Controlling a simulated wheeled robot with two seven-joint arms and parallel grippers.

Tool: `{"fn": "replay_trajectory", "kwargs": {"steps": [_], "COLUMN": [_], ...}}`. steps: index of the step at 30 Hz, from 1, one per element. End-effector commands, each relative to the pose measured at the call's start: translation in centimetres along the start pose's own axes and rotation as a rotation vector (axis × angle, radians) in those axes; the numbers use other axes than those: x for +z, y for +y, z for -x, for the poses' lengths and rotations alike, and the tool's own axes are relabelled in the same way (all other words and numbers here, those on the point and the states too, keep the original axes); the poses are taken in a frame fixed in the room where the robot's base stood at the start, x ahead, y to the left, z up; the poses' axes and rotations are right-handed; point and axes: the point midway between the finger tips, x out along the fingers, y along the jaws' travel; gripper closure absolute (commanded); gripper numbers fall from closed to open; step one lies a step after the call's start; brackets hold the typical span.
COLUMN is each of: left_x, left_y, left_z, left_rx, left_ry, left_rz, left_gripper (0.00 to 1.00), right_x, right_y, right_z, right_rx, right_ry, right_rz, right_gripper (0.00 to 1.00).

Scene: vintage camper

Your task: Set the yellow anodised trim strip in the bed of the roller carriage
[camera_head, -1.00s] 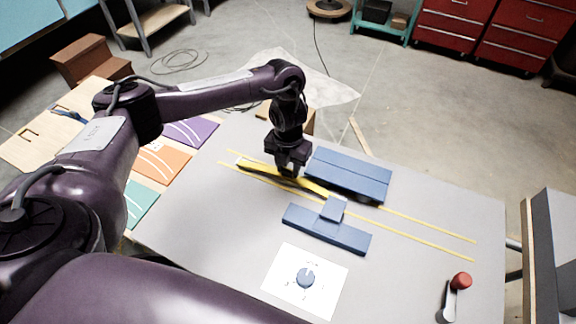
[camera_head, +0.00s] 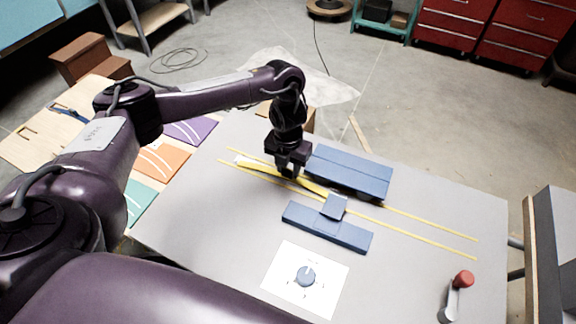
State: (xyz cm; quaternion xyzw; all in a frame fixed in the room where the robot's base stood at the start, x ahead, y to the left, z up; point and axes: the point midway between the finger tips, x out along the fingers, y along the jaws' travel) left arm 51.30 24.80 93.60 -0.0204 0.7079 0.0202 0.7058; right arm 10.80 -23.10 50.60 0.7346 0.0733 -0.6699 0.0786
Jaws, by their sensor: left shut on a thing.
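The yellow trim strip (camera_head: 314,187) is a long, slightly curved piece lying along two thin yellow lines on the grey table. My left gripper (camera_head: 290,174) points down and is shut on the strip, hiding part of its middle. The strip's right end reaches the small blue tilted plate of a blue block (camera_head: 344,237). A larger blue piece (camera_head: 350,170) stands just right of the gripper, with a dark round part under its front edge. I cannot tell for sure which blue piece is the roller carriage, nor whether the strip touches a bed. My right gripper is not in view.
A white sheet with a blue dial (camera_head: 306,277) lies at the table's front. A crank with a red knob (camera_head: 464,279) is at the front right. Coloured cards (camera_head: 163,160) lie at the left. The table's right part is mostly clear.

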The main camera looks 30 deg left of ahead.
Motion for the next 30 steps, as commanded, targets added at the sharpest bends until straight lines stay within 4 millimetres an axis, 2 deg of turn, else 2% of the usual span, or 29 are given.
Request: {"fn": "replay_trajectory", "kwargs": {"steps": [8, 9, 15, 23, 26, 30], "left_x": [0.0, 0.0, 0.0, 0.0, 0.1, 0.2], "left_y": [0.0, 0.0, 0.0, 0.0, 0.0, 0.1], "left_z": [-0.1, -0.1, -0.1, 0.0, 1.0, 3.4], "left_rx": [0.0, 0.0, 0.0, 0.0, 0.001, 0.001], "left_ry": [0.0, 0.0, 0.0, -0.001, -0.004, -0.006], "left_rz": [0.0, 0.0, 0.0, 0.0, -0.001, -0.001], "left_gripper": [0.91, 0.65, 0.43, 0.43, 0.43, 0.43], "right_x": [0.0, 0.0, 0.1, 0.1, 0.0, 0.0], "right_y": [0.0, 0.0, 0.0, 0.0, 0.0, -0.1], "right_z": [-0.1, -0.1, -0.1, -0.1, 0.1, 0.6], "right_rx": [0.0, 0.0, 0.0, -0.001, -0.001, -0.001], "right_ry": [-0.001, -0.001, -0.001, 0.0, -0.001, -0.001], "right_rz": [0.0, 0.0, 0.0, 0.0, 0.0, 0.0], "right_gripper": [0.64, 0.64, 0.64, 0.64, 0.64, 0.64]}}
